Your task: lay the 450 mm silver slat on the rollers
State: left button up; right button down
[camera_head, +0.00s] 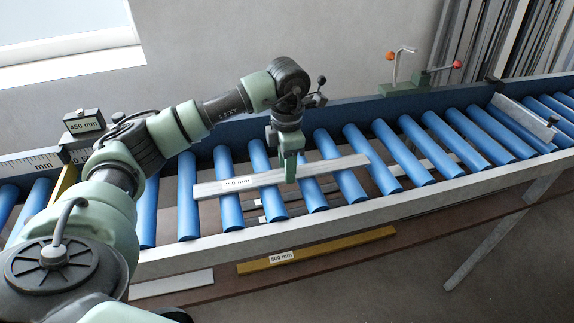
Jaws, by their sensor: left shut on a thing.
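A silver slat (335,165) with a small white label lies across several blue rollers in the camera_head view, slightly tilted in the picture. My right gripper is not in view.
A box reading 450 mm (84,122) stands by a ruler (30,164) at the left. A yellow 500 mm slat (335,246) and a pale slat (172,285) lie on the lower shelf. A plate (520,116) crosses the rollers at the right.

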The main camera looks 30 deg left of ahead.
pick_arm(q)
jog(key=o, duration=1.4)
jog(key=shift+o, duration=0.2)
jog(key=shift+r, duration=0.1)
jog(key=shift+r, duration=0.35)
notch_tip(320, 180, up, 7)
jog(key=b, duration=0.2)
